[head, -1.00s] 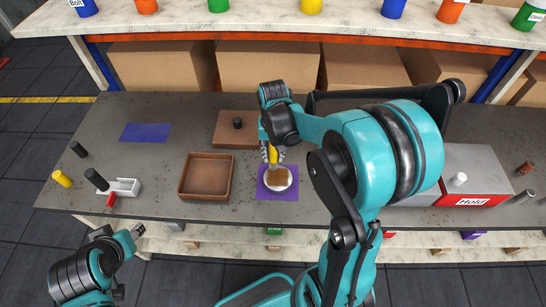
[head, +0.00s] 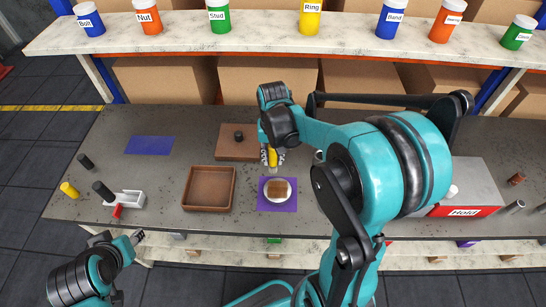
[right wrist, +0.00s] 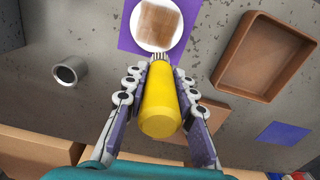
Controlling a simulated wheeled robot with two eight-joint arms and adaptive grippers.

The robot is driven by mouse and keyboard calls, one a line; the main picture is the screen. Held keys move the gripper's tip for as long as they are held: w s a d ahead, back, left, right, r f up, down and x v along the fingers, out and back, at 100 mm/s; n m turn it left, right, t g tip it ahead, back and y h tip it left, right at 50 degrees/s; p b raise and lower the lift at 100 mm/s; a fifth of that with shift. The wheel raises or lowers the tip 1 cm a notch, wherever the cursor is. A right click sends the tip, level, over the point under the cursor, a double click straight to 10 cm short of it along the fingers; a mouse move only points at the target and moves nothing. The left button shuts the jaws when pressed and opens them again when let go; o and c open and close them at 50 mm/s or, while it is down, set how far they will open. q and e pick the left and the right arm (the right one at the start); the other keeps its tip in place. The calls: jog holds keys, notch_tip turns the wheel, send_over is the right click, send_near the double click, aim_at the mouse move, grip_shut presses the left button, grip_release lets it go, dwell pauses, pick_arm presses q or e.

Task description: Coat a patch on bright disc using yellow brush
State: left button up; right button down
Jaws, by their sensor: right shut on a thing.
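The bright disc (head: 278,197) lies on a purple mat (head: 291,206) on the bench, with a brown patch (head: 278,188) on its face. The disc also shows at the top of the right wrist view (right wrist: 140,30), with a streaky brown coat (right wrist: 157,22). My right gripper (head: 272,160) is shut on the yellow brush (right wrist: 160,98), just behind the disc in the head view. The brush's bristle end points at the disc's near edge in the wrist view; I cannot tell whether it touches. My left gripper (head: 138,237) is low at the left, off the bench's front edge; its jaws are too small to read.
A brown tray (head: 233,190) stands left of the mat. A brown board (head: 228,152) with a black knob lies behind. A blue mat (head: 149,145), a white holder (head: 130,198) and small cylinders are at left. A red-fronted "Hold" box (head: 463,211) is at right.

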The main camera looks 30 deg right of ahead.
aim_at(273, 151)
jog(key=shift+r+p, duration=1.2)
jog(key=shift+r, duration=0.35)
jog(key=shift+f, duration=0.1)
